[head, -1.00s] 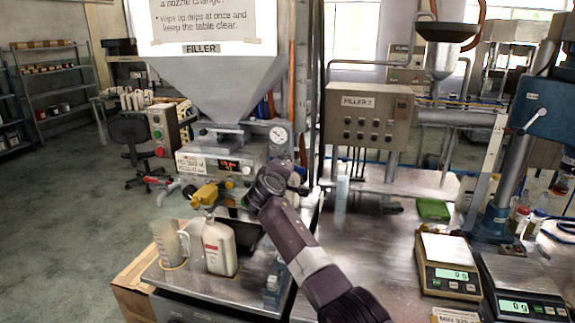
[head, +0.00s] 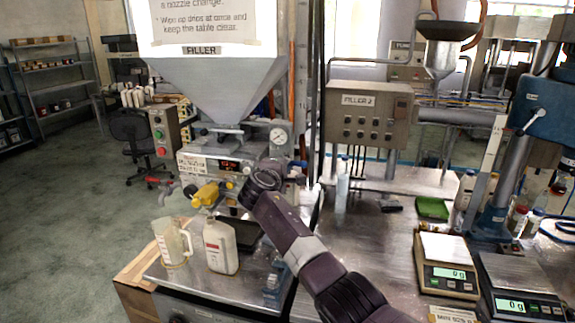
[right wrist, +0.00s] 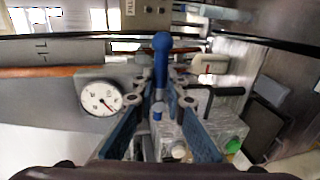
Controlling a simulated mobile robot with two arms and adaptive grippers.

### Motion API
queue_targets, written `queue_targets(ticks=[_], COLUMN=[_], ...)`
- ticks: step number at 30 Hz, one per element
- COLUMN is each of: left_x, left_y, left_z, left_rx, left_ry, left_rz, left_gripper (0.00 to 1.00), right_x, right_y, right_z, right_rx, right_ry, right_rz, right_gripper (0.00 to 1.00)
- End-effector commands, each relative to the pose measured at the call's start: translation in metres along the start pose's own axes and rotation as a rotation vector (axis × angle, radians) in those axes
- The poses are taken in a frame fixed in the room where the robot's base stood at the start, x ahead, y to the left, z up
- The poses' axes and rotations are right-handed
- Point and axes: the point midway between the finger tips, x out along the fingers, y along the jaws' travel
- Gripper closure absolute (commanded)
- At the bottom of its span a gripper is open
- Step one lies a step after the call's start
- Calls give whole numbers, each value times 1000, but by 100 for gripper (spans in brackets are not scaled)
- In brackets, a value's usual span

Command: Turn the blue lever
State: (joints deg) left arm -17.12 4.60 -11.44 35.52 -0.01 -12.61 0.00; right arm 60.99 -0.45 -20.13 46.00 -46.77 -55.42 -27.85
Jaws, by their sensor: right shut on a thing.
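The blue lever (right wrist: 162,62) with its round knob stands upright in the right wrist view, beside the white dial gauge. My right gripper (right wrist: 160,97) has its blue fingers on either side of the lever's lower part and is shut on it. In the head view my right wrist (head: 264,178) reaches in front of the filler machine (head: 225,165), below the gauge (head: 278,137). It hides the fingertips and most of the lever there. My left gripper is in neither view.
A yellow fitting (head: 206,195) sits on the filler's front. A clear measuring jug (head: 172,243) and a white bottle (head: 219,247) stand on the metal table below. Scales (head: 447,265) stand at the right. The bench middle is mostly clear.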

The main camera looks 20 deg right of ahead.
Motion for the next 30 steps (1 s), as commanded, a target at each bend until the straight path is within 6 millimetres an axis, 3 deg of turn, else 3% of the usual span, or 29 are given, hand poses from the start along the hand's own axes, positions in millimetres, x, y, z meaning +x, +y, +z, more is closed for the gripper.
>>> queue_targets(ticks=[3, 4, 9, 20, 30], left_x=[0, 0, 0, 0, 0], left_y=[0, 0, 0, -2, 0], left_z=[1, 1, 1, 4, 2], left_rx=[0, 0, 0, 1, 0], left_ry=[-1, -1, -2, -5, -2], left_rz=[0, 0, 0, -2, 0], left_gripper=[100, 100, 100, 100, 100], right_x=[0, 0, 0, -3, -36], right_y=[1, 1, 1, 0, 0], right_z=[1, 1, 1, 0, -1], right_rx=[-3, -3, -1, 0, 2], right_ry=[-3, -3, -2, 0, 3], right_rz=[2, 2, 2, 1, 1], right_gripper=[100, 86, 71, 71, 71])
